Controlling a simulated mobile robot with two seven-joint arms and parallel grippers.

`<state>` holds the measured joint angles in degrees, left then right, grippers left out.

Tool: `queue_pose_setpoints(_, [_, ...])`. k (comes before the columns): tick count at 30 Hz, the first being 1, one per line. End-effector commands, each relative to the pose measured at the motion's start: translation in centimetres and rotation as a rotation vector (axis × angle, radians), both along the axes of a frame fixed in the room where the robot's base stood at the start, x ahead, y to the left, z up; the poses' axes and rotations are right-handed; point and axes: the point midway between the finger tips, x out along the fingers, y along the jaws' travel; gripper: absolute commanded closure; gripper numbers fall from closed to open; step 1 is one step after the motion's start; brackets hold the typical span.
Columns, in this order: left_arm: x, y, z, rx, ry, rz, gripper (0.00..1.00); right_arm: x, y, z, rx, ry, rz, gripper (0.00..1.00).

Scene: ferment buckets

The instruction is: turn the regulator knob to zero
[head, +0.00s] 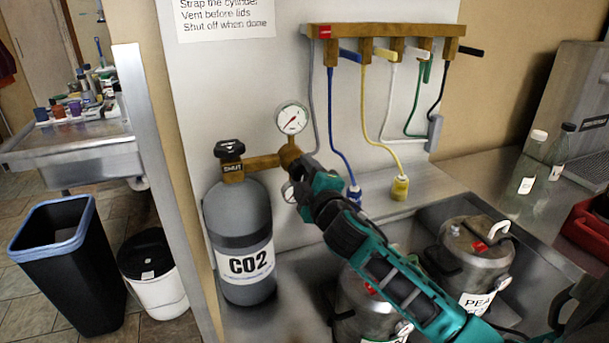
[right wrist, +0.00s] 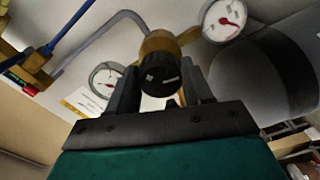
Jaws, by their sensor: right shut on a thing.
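The grey CO2 cylinder (head: 223,213) stands upright against the wall panel, with a black valve handwheel (head: 229,150) and a "SHUT" tag on top. A brass regulator (head: 289,154) extends right from its valve, with one gauge (head: 292,119) above and another below, partly hidden by my gripper. In the right wrist view the black regulator knob (right wrist: 160,79) with a pale mark sits between my fingers. My right gripper (head: 301,176) is shut on this knob, which it hides in the head view. My left gripper is not in view.
Metal kegs (head: 475,255) stand below my right arm. Bottles (head: 530,165) and a red bin (head: 590,228) are at right. Waste bins (head: 75,275) stand at left.

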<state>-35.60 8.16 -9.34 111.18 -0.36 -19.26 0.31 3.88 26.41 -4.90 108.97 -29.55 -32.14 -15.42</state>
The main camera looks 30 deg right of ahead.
Motion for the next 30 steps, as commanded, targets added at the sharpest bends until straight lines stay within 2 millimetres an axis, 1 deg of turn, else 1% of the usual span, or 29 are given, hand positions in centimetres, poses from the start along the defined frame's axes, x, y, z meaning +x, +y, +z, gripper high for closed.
queue_pose_setpoints(6, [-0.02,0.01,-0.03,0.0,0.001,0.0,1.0,-0.01,-0.02,-0.03,-0.121,0.03,-0.001,0.8])
queue_pose_setpoints(12, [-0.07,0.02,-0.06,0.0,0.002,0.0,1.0,-0.02,0.0,-0.04,-0.183,0.046,0.001,0.8])
queue_pose_setpoints(29, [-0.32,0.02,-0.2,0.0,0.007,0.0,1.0,-0.02,0.01,-0.03,-0.21,0.052,0.001,0.8])
queue_pose_setpoints(30, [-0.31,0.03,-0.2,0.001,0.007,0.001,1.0,-0.02,0.01,-0.03,-0.209,0.052,0.001,0.46])
